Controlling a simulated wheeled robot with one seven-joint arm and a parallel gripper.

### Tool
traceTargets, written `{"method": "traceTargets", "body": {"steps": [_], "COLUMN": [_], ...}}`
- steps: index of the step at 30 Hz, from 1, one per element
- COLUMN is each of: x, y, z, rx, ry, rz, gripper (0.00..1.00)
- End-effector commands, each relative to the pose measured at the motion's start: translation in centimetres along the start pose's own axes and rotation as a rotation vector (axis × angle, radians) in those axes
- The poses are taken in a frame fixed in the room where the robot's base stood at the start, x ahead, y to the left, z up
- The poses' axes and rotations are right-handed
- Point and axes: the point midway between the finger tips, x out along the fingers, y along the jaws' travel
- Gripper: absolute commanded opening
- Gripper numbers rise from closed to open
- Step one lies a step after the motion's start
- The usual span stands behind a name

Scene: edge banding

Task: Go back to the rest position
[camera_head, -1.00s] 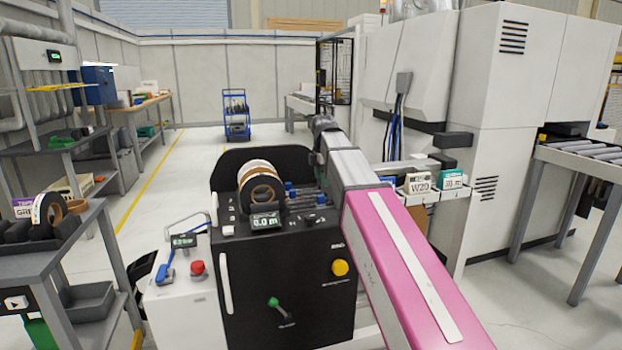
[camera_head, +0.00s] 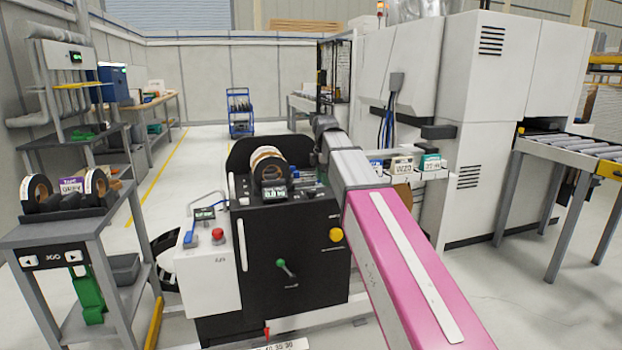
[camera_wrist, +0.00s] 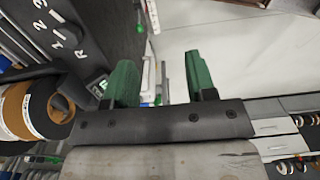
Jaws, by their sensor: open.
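My gripper (camera_wrist: 163,82) shows in the wrist view with its two green fingers apart and nothing between them. In the head view my pink and grey arm reaches forward over the right side of the black edge-banding unit (camera_head: 315,260), and the gripper itself is hidden there. A tape roll (camera_head: 270,167) sits on top of the black unit. In the wrist view a roll (camera_wrist: 48,108) is left of the gripper, apart from it.
A white box with a red button (camera_head: 218,234) stands left of the black unit. A grey cart (camera_head: 62,232) with tape rolls is at the left. The large white machine (camera_head: 490,130) and a roller table (camera_head: 580,148) are at the right. Open floor lies behind.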

Motion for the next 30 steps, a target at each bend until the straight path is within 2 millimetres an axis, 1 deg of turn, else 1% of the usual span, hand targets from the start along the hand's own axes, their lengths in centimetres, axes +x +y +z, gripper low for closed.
{"method": "traceTargets", "body": {"steps": [1,10,14,17,20,23,26,27,30], "x": [0.0,3.0,4.8,6.6,8.6,11.2,14.4,15.9,19.3], "y": [0.0,-0.8,-1.3,-1.9,-2.6,-3.6,-5.1,-5.8,-7.6], "z": [0.0,0.8,1.3,1.7,2.3,3.0,3.8,4.1,5.0], "rx": [0.000,0.109,0.176,0.242,0.321,0.422,0.556,0.617,0.770], "ry": [0.000,0.000,0.000,0.000,0.000,0.000,0.000,0.000,0.000], "rz": [0.000,-0.001,-0.001,-0.002,-0.002,-0.003,-0.004,-0.003,-0.003], "gripper": [0.51,0.51,0.51,0.51,0.51,0.51,0.51,0.51,0.51]}}
